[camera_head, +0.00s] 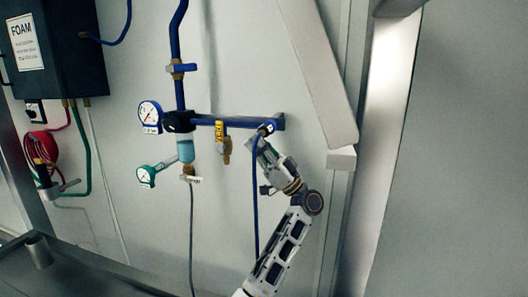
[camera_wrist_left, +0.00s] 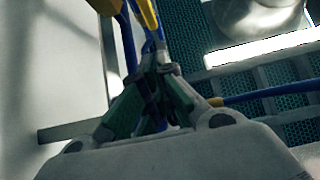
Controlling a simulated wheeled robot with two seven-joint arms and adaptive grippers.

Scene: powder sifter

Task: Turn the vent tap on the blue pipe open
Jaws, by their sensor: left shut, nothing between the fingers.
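The blue pipe (camera_head: 177,38) comes down the wall and branches right as a horizontal blue run (camera_head: 250,121). A small tap with a yellow handle (camera_head: 219,131) and brass body hangs under that run; it looks like the vent tap. Its handle points roughly up and down. My left gripper (camera_head: 257,146) is right of the tap, just below the run's right end, apart from the tap and empty. In the left wrist view its fingertips (camera_wrist_left: 157,70) are together, near blue tubing and a yellow part (camera_wrist_left: 146,14). I cannot tell whether they touch. My right gripper is out of view.
A blue hose (camera_head: 256,210) hangs beside my left gripper. A blue-rimmed gauge (camera_head: 150,113), a green-rimmed gauge (camera_head: 146,177) and a clear bowl (camera_head: 186,151) sit left of the tap. A blue-handled valve (camera_head: 182,68) is above. A metal post (camera_head: 385,150) stands at right.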

